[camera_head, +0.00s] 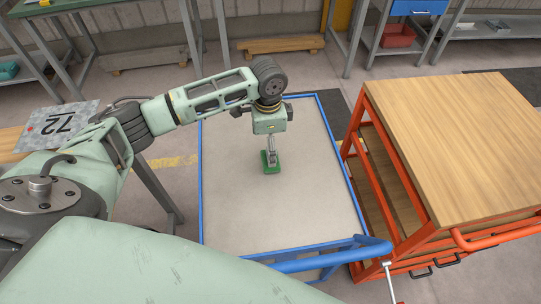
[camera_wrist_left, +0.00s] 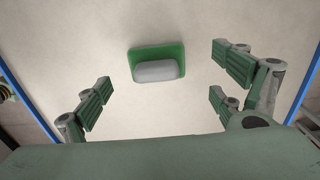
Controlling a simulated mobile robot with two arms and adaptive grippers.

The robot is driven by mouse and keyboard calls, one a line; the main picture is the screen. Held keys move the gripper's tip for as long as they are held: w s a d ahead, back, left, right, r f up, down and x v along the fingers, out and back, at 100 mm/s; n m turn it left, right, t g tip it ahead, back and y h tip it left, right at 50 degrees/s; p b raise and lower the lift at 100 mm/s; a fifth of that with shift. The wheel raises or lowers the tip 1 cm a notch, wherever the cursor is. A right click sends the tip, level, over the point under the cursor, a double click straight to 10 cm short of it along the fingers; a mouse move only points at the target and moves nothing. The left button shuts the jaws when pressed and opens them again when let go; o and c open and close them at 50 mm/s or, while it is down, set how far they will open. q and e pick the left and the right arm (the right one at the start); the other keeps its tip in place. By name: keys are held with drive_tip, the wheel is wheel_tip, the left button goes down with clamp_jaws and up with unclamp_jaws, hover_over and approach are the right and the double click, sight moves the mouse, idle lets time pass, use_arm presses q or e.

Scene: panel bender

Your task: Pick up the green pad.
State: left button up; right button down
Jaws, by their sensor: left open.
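The green pad (camera_wrist_left: 139,69) lies on the pale top of the blue-framed cart (camera_head: 225,205). In the left wrist view it has a rounded grey block on its green base. It also shows in the head view (camera_head: 272,169), small and partly covered by my gripper. My left gripper (camera_wrist_left: 165,92) is open and empty, pointing down above the cart top. In the left wrist view its green-padded fingers stand apart on either side, and the pad lies between and beyond them, with no finger seen touching it. In the head view the gripper (camera_head: 271,150) is right over the pad. My right gripper is out of view.
An orange cart with a wooden top (camera_head: 455,140) stands close on the right. The blue cart's handle (camera_head: 330,256) runs along its near side. A table with a plate marked 72 (camera_head: 60,125) is at left. The cart top around the pad is clear.

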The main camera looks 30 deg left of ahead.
use_arm(q)
drive_tip(key=shift+s+d+f, duration=0.15)
drive_tip(key=shift+f, duration=0.3)
drive_tip(key=f, duration=0.2)
drive_tip(key=f+p, duration=0.1)
drive_tip(key=shift+d+f, duration=0.2)
drive_tip(key=shift+f, duration=0.6)
drive_tip(key=c, duration=1.2)
drive_tip(key=shift+r, duration=0.15)
drive_tip(key=shift+c, duration=0.2)
